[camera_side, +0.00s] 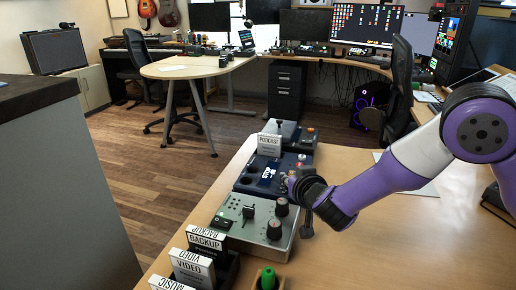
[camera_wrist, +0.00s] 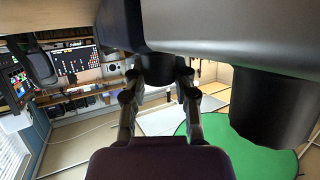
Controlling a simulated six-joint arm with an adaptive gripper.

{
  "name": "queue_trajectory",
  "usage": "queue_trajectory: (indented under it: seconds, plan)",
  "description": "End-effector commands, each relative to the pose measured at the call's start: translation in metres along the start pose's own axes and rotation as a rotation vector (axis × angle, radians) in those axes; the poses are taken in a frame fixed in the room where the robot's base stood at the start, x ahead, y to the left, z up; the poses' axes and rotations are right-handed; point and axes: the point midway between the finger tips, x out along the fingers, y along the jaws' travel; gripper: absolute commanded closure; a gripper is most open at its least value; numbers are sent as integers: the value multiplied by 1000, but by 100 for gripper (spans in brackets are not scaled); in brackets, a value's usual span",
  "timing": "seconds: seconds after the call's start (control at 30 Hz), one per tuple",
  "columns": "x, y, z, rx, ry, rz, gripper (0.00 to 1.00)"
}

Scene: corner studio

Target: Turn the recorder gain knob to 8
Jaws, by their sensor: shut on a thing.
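The recorder (camera_side: 245,183) is a dark blue box on the wooden bench in the side view. Its lit screen (camera_side: 268,173) reads STOP with smaller characters below that I cannot read surely. My gripper (camera_side: 291,184) reaches in from the right, low at the recorder's near right side. In the side view it hides the gain knob and any pointer or scale there. In the wrist view my two fingers (camera_wrist: 158,82) close on a dark round knob (camera_wrist: 158,68). I take it for the gain knob; its setting cannot be read.
A grey box (camera_side: 240,212) with a slider and two dark knobs (camera_side: 282,207) stands close in front of the recorder. A PODCAST card (camera_side: 270,145) stands behind. BACKUP (camera_side: 206,240) and VIDEO (camera_side: 191,268) cases and a green object (camera_side: 267,279) are nearer. The bench's right side is mostly clear.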

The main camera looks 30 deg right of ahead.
Motion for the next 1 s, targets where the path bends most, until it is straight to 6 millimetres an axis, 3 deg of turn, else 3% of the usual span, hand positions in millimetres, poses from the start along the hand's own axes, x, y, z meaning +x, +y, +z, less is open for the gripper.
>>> queue_trajectory:
  seconds: [0.43, 0.47, 0.5, 0.87, 1.0]
  plan:
    - [0, -2, 3, 4, -9, 4, 100]
    - [0, -2, 3, 4, -9, 4, 60]
    - [0, -2, 3, 4, -8, 4, 40]
    - [0, -1, 1, 3, -4, 7, 38]
    - [-12, -2, 1, 2, -4, 5, 38]
